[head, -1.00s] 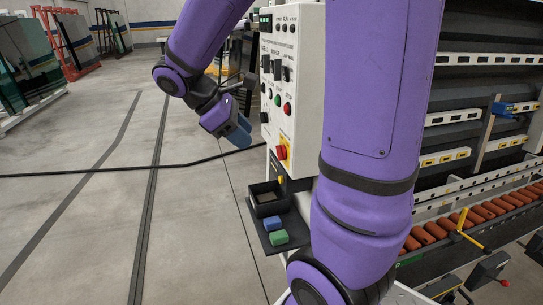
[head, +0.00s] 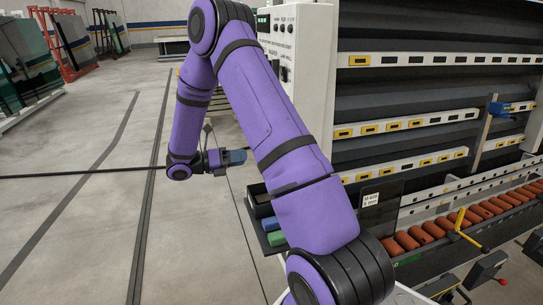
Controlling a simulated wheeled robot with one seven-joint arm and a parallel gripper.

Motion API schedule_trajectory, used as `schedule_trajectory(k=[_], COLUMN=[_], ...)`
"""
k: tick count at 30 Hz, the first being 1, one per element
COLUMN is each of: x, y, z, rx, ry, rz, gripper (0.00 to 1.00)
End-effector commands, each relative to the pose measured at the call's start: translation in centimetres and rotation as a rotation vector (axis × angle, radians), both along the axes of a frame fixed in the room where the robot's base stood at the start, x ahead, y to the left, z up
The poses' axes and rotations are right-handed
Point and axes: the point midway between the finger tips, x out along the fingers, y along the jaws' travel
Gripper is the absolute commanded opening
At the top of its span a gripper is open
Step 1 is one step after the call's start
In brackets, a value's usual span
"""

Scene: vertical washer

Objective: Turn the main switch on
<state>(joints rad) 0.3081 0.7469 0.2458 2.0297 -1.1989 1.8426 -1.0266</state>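The white control panel (head: 284,48) stands on the machine's near corner, with a small display and several dark switches showing on its upper face. The lower part of its face is hidden behind my purple arm, so the red and yellow switch there is out of sight. My gripper (head: 236,157) is at the end of the bent arm, left of the panel's hidden lower part, with its blue-grey fingers pointing right. No contact with the panel shows, and the distance between them cannot be judged. The gap between the fingers cannot be made out.
Below my gripper, a dark shelf holds a black bin (head: 259,200), a blue block (head: 271,223) and a green block (head: 276,238). The washer's roller conveyor (head: 440,225) is at right. A black cable (head: 80,173) crosses the open floor at left.

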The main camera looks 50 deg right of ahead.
Motion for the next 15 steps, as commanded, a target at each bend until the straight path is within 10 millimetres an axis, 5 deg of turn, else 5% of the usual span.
schedule_trajectory(k=[8,15], x=[0.1,-1.9], y=[-1.0,-4.2], z=[-1.2,-1.2], rx=[-0.003,-0.002], ry=[0.057,0.054], rz=[0.014,0.012], gripper=[0.38,0.38])
